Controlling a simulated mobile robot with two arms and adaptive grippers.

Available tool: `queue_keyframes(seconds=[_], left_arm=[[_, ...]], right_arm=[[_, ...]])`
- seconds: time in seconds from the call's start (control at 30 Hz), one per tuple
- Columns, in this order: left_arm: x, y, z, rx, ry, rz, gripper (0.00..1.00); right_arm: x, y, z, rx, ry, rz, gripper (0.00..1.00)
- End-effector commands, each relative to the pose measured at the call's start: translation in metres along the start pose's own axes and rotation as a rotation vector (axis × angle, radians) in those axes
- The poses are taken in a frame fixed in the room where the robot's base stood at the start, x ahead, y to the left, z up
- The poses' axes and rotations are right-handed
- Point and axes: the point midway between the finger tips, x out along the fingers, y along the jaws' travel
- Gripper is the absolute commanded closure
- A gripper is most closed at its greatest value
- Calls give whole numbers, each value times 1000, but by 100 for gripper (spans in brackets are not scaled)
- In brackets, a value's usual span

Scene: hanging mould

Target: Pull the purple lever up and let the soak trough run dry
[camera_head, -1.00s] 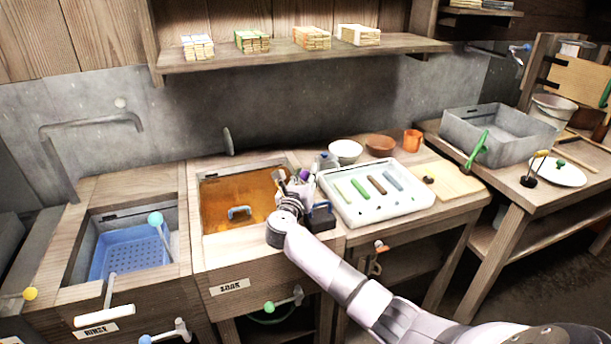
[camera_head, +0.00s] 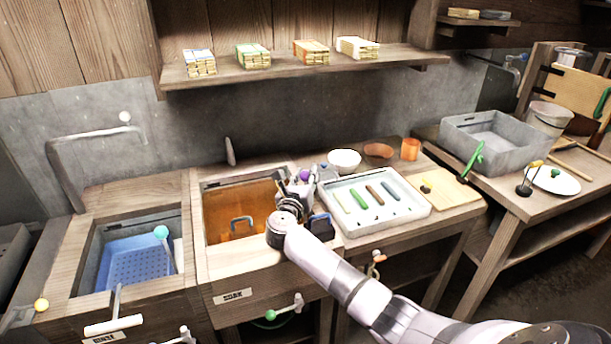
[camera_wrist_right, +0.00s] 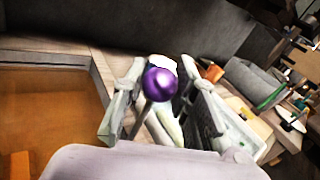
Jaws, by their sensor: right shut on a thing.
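The purple lever's round knob (camera_head: 305,175) stands at the right rim of the soak trough (camera_head: 199,212). My right gripper (camera_head: 298,183) is shut on the lever, reaching in from the front right. In the right wrist view the purple knob (camera_wrist_right: 160,84) sits between my two fingers, with part of a thin stem below it. The fingers hide much of the stem. The trough holds amber-brown liquid (camera_head: 265,197), with a grey-blue handle (camera_head: 241,222) in it. My left gripper is not in view.
A rinse basin with a blue perforated basket (camera_head: 135,262) is at the left. A white tray (camera_head: 375,222) with coloured bars, a white bowl (camera_head: 344,160) and an orange cup (camera_head: 410,149) stand right of my gripper. A shelf (camera_head: 300,70) hangs above.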

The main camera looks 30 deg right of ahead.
Motion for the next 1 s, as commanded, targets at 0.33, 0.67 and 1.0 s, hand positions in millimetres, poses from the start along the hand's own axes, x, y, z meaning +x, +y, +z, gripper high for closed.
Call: queue_keyframes(seconds=[0.33,0.67,1.0], left_arm=[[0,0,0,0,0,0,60],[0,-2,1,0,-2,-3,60],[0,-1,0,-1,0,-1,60]], right_arm=[[1,-1,5,2,-9,-1,55],[0,0,3,1,-7,-1,53],[-51,1,2,2,-6,4,53]])
